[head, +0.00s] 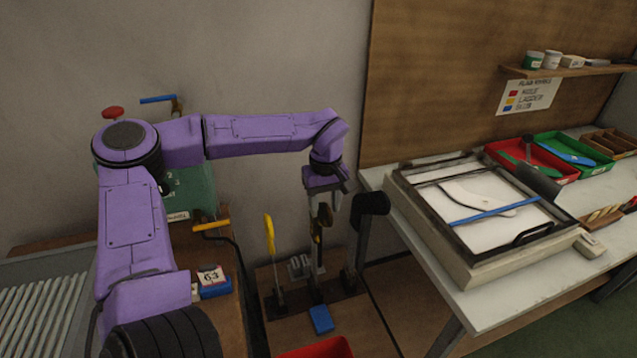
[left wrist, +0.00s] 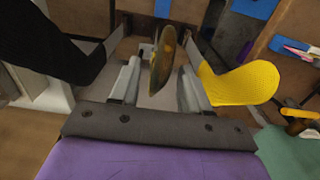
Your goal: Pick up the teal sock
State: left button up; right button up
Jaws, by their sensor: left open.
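I cannot make out a teal sock in either view. My left gripper (head: 320,212) points down above a rack of upright forms (head: 322,293) between the bench and the left-hand table. Its fingers are open, and in the left wrist view (left wrist: 160,68) they stand on either side of a thin olive-brown upright form (left wrist: 163,60). I cannot tell whether they touch it. A yellow foot-shaped form (left wrist: 240,84) is to the right in that view, also in the head view (head: 269,235). A black form (head: 371,204) stands to the other side. My right gripper is not in view.
The bench (head: 375,180) at right carries a framed light panel (head: 470,265) with a white sock shape and blue bar, plus red (head: 565,180) and green trays (head: 545,140). A green machine (head: 190,190) stands at left. A blue block (head: 321,320) lies before the rack.

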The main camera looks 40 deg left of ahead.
aim_at(320, 223)
pick_arm(q)
notch_tip(320, 223, down, 3)
jog(key=shift+s+r, duration=0.1)
jog(key=c, duration=0.8)
